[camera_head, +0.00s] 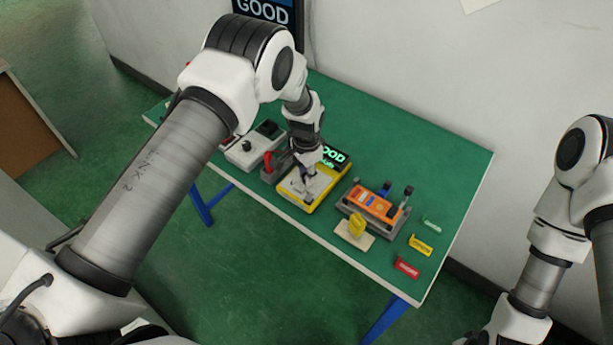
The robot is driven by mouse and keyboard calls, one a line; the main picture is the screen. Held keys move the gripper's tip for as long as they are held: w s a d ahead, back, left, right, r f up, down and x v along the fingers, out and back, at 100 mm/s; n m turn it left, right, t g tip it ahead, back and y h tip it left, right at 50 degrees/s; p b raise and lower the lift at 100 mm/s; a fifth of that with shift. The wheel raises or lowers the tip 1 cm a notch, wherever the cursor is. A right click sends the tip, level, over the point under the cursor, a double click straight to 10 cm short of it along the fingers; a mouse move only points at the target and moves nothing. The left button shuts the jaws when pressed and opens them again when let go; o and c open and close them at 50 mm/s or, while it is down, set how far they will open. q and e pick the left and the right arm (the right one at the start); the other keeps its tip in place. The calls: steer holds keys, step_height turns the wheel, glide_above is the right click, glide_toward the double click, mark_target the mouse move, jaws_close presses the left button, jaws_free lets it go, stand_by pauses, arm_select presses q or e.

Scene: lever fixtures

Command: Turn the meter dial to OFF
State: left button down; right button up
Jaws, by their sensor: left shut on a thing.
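The meter (299,206) is a yellow-edged box with a pale face, standing on the green table in the head view. Its dark screen (335,156) at the back right shows green text, partly covered, ending in "OOD". My left gripper (310,186) points down onto the meter's face and is shut on the dial there. The dial itself is hidden by the fingers, and I cannot tell its pointing direction. My right arm shows at the right edge, but its gripper is not in view.
Left of the meter are a red-handled lever fixture (268,161) and a white box (243,154) with black parts. To its right stand an orange device (373,204) on a grey base, a yellow piece (357,225) on a pale plate, and small coloured tags (407,267). The table's right back is clear.

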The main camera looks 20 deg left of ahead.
arm_select(q)
steer(key=n+b, duration=0.2)
steer(key=n, duration=0.1)
steer(key=shift+f, duration=0.2)
steer(key=shift+r+n+b, duration=0.1)
steer(key=shift+n+b, duration=0.7)
steer(key=shift+n, duration=0.8)
steer(key=c, duration=1)
jaws_free()
steer(key=shift+o, duration=0.2)
step_height(320, 180, up, 12)
